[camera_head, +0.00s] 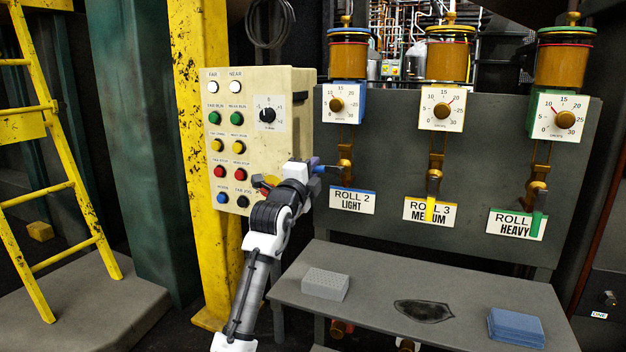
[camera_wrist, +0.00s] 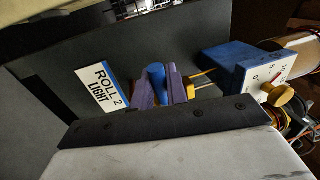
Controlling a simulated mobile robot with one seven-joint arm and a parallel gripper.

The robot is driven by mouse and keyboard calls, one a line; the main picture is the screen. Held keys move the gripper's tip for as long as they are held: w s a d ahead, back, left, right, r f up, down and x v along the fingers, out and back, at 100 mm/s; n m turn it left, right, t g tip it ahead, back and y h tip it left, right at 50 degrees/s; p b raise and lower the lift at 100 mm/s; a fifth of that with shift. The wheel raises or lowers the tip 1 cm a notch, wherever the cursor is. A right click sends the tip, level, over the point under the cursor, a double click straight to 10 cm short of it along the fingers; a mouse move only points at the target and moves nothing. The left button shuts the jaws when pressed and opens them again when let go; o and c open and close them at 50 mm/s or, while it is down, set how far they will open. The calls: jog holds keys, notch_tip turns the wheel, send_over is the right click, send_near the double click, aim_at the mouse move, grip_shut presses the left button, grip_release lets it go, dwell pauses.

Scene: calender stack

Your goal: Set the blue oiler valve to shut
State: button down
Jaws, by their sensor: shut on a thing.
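The blue oiler is the left one of three, with a blue-edged dial (camera_head: 337,105) and a brass valve (camera_head: 345,152) below it, above the ROLL 2 LIGHT plate (camera_head: 352,201). My gripper (camera_head: 324,168) reaches this valve from the left. In the wrist view, the blue valve handle (camera_wrist: 156,80) sits between the two purple fingers of my gripper (camera_wrist: 158,88), which are shut on it. In the head view the handle is mostly hidden by the fingers, and its exact angle is hard to tell.
Two more oilers stand to the right; their yellow handle (camera_head: 431,207) and green handle (camera_head: 538,223) hang down. A cream control box (camera_head: 258,95) with buttons is close left of my arm. Below, a grey bench (camera_head: 375,300) holds a grey block (camera_head: 325,284) and blue cloths (camera_head: 516,327).

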jog(key=shift+r, duration=0.2)
dwell(0.4)
jog(key=c, duration=1.4)
grip_release()
jog(key=shift+c, duration=0.2)
jog(key=shift+s+f, duration=0.1)
jog(key=v, duration=1.3)
jog(key=shift+s, duration=0.3)
jog(key=shift+a, duration=0.15)
